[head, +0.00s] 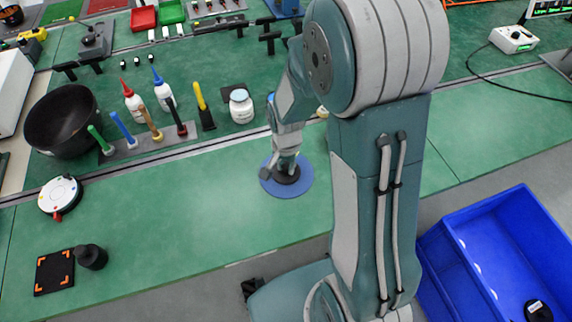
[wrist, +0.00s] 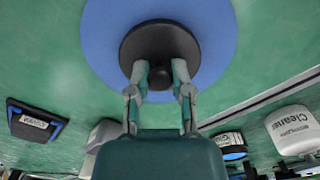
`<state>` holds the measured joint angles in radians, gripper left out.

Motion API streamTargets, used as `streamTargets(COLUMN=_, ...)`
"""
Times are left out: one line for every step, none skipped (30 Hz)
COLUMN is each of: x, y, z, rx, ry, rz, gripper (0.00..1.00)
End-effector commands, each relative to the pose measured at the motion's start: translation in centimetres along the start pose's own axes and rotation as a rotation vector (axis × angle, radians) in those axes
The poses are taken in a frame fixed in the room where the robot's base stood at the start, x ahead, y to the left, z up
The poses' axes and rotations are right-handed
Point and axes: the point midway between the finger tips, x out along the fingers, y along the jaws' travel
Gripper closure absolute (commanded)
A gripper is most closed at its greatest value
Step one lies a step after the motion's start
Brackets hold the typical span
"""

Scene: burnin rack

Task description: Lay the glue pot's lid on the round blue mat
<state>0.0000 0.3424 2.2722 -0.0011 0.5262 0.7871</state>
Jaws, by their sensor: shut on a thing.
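The lid is a dark round disc with a knob; it shows in the head view (head: 287,176) and in the wrist view (wrist: 160,43). It is over the middle of the round blue mat (head: 299,191), which also shows around the lid in the wrist view (wrist: 105,40). My gripper (wrist: 160,76) is shut on the lid's knob, one finger on each side. The lid looks level and at or very near the mat; I cannot tell if they touch. A white jar (head: 241,107), perhaps the glue pot, stands left of my arm.
A rack of colored-handled tools (head: 140,142) and a black bowl (head: 63,120) stand left. A blue bin (head: 500,250) is at the lower right. My arm hides part of the bench.

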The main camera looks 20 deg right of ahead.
Motion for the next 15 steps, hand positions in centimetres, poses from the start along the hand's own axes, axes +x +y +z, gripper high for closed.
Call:
streamTargets(x=0.18, y=0.03, z=0.03, rx=0.000, ry=-0.001, rz=0.001, gripper=1.00)
streamTargets(x=0.13, y=0.02, z=0.02, rx=0.000, ry=-0.001, rz=0.001, gripper=0.58)
streamTargets(x=0.12, y=0.02, z=0.02, rx=0.000, ry=-0.001, rz=0.001, gripper=0.41)
streamTargets(x=0.12, y=0.02, z=0.02, rx=0.000, ry=-0.001, rz=0.001, gripper=0.37)
streamTargets(x=0.12, y=0.02, z=0.02, rx=0.000, ry=-0.001, rz=0.001, gripper=0.37)
streamTargets(x=0.11, y=0.02, z=0.02, rx=0.000, ry=-0.001, rz=0.001, gripper=0.37)
streamTargets(x=0.11, y=0.02, z=0.02, rx=0.000, ry=-0.001, rz=0.001, gripper=0.37)
streamTargets(x=0.11, y=0.02, z=0.02, rx=0.000, ry=-0.001, rz=0.001, gripper=0.37)
streamTargets(x=0.11, y=0.02, z=0.02, rx=0.000, ry=-0.001, rz=0.001, gripper=0.37)
streamTargets(x=0.11, y=0.02, z=0.02, rx=0.000, ry=-0.001, rz=0.001, gripper=0.37)
streamTargets(x=0.11, y=0.02, z=0.02, rx=0.000, ry=-0.001, rz=0.001, gripper=0.37)
streamTargets(x=0.10, y=0.02, z=0.02, rx=0.000, ry=-0.001, rz=0.001, gripper=0.37)
streamTargets(x=0.10, y=0.02, z=0.02, rx=0.000, ry=-0.001, rz=0.001, gripper=0.37)
streamTargets(x=0.08, y=0.02, z=0.02, rx=0.000, ry=-0.001, rz=0.001, gripper=0.37)
streamTargets(x=-0.02, y=0.01, z=0.01, rx=0.000, ry=0.000, rz=0.000, gripper=0.37)
